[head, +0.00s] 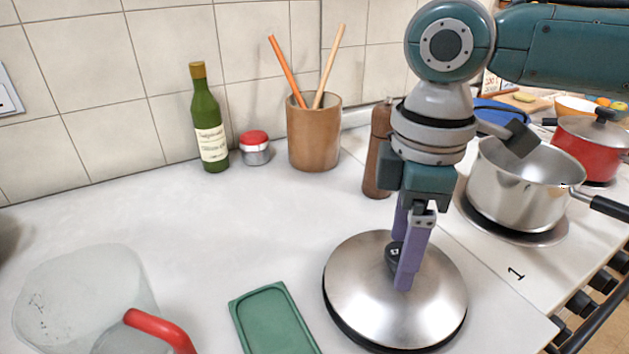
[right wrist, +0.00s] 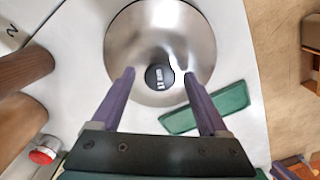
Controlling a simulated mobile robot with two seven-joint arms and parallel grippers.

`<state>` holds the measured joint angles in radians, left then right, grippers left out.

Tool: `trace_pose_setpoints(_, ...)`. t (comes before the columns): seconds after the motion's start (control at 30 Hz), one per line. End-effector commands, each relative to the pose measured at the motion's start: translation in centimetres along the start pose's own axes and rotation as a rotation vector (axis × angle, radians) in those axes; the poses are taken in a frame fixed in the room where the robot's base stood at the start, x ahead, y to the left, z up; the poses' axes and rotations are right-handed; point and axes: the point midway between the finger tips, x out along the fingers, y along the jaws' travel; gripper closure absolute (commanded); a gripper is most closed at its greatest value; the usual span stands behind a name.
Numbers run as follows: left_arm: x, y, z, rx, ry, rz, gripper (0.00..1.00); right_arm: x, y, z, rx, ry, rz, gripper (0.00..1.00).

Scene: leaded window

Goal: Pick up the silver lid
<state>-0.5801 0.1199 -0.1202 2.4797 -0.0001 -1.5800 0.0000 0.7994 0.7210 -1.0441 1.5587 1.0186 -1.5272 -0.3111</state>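The silver lid (head: 350,285) is a round, shiny dome with a black knob (head: 393,254). It sits on the white counter at the lower right of the head view, with a dark rim under its near edge. My right gripper (head: 400,264) points down over the lid, its purple fingers at the knob. In the right wrist view the fingers (right wrist: 158,75) are spread apart. The knob (right wrist: 159,77) shows between the fingertips, with gaps on both sides, and the lid (right wrist: 135,35) lies beyond. My left gripper is not in view.
A green tray (head: 270,318) lies just left of the lid. A brown mill (head: 377,160) stands behind it, and a steel pot (head: 510,187) is on the stove at right. A wine bottle (head: 208,125), red-capped jar (head: 255,150) and utensil crock (head: 313,140) line the wall.

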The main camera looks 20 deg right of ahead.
Motion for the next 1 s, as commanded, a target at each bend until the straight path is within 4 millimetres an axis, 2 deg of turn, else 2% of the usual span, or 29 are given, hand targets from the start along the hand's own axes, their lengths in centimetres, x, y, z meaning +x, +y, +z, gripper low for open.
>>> trace_pose_setpoints(0.07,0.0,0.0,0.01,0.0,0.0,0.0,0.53,-0.02,0.0,-0.01,0.0,0.0,0.0,0.33)
trace_pose_setpoints(0.67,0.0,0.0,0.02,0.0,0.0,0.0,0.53,-0.05,0.0,-0.01,0.0,0.0,0.0,1.0)
trace_pose_setpoints(1.0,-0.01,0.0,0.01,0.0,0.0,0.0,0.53,-0.06,0.0,-0.01,0.0,0.0,0.0,1.0)
